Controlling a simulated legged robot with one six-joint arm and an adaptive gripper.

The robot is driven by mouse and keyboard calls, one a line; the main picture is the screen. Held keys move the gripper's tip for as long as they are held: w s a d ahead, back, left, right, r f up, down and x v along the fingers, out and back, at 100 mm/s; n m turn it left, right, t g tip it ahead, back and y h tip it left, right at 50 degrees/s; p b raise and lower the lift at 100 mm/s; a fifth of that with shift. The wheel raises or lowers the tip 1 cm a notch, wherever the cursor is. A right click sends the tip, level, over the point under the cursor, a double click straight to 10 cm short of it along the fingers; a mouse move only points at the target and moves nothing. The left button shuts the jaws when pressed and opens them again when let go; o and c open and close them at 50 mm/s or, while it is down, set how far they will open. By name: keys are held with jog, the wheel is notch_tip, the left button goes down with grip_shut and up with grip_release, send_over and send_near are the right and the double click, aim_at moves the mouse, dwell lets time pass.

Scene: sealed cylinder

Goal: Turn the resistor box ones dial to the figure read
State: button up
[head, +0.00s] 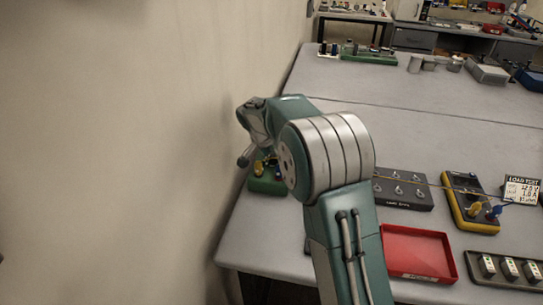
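A dark grey box (402,189) with several round metal knobs lies on the bench, right of my arm. Its label is too small to read surely, and I cannot tell whether it is the resistor box or which knob is the ones dial. A yellow meter (470,204) with a yellow and a blue plug is right of it. A white card (521,190) reads "LOAD TEST", 12.0 V, 1.0 A; its last line is unclear. My gripper (245,157) points down at the bench's left edge, near the wall, far from the knobs. Its finger opening is not clear.
A red tray (417,253) lies in front of the dark box. A dark strip (507,269) with several white-faced parts lies at the lower right. A green block (268,183) is partly hidden below my gripper. The wall is close on the left. The bench's middle is clear.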

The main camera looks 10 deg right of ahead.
jog(key=v, duration=1.2)
jog(key=s+d+r+n+t+y, duration=0.1)
jog(key=s+d+r+n, duration=0.15)
jog(key=s, duration=0.55)
jog(key=s+d+r+n+y, duration=0.1)
jog(key=s+d+r+n, duration=0.2)
jog(key=s, duration=0.6)
jog(key=s+f+n+t, duration=0.1)
jog(key=s+n, duration=0.1)
jog(key=s, duration=0.7)
jog(key=s+d+f+n+y, duration=0.1)
jog(key=s+f+n, duration=0.1)
jog(key=s, duration=0.7)
jog(key=shift+s+f+t, duration=0.25)
jog(key=shift+f+t, duration=0.05)
jog(key=shift+t, duration=0.1)
jog(key=shift+d, duration=0.15)
jog(key=shift+c, duration=1.1)
